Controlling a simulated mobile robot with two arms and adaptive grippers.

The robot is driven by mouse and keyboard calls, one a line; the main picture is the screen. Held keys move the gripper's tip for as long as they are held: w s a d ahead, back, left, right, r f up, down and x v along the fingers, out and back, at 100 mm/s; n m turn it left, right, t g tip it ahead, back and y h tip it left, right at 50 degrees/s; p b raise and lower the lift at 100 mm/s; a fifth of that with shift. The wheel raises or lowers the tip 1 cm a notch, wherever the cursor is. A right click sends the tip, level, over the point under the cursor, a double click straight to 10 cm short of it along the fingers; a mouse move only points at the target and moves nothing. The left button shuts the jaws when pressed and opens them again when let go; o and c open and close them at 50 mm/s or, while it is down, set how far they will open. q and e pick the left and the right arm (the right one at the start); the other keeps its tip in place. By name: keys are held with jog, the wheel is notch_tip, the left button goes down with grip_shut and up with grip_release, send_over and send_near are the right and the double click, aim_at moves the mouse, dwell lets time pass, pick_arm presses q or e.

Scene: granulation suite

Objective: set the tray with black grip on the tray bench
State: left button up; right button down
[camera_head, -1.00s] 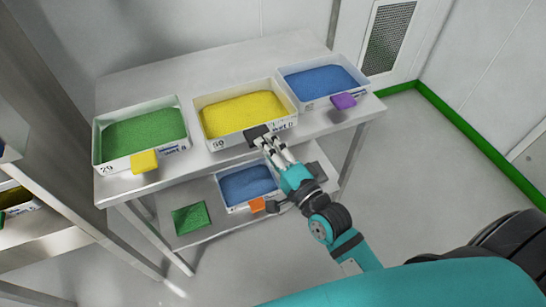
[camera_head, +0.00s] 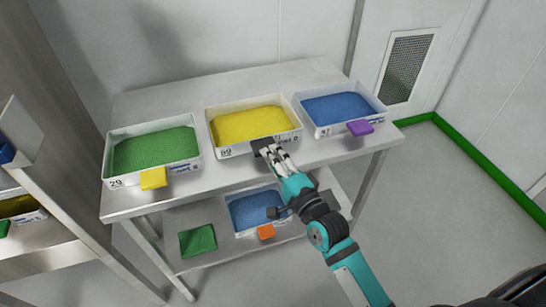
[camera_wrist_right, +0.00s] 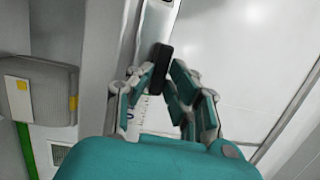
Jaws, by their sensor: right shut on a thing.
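The tray with black grip is a white tray of yellow powder (camera_head: 228,152), and it appears to rest on the tray bench (camera_head: 135,208) between two other trays. Its black grip (camera_head: 262,146) juts from the front wall. My right gripper (camera_head: 268,152) reaches up from the lower right and is shut on this grip. In the right wrist view the dark grip (camera_wrist_right: 162,66) sits between the fingers of my right gripper (camera_wrist_right: 161,85). My left gripper is out of view.
A green-powder tray (camera_head: 118,182) with a yellow grip stands left on the bench; a blue-powder tray (camera_head: 334,128) with a purple grip stands right. The lower shelf holds another blue-powder tray (camera_head: 238,226) with an orange grip and a green square (camera_head: 197,240). The bench behind the trays is clear.

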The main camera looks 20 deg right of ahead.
jog(key=shift+f, duration=0.1)
jog(key=c, duration=1.2)
grip_release()
jog(key=shift+f, duration=0.1)
jog(key=shift+f, duration=0.15)
jog(key=v, duration=1.2)
jog(key=shift+r, duration=0.4)
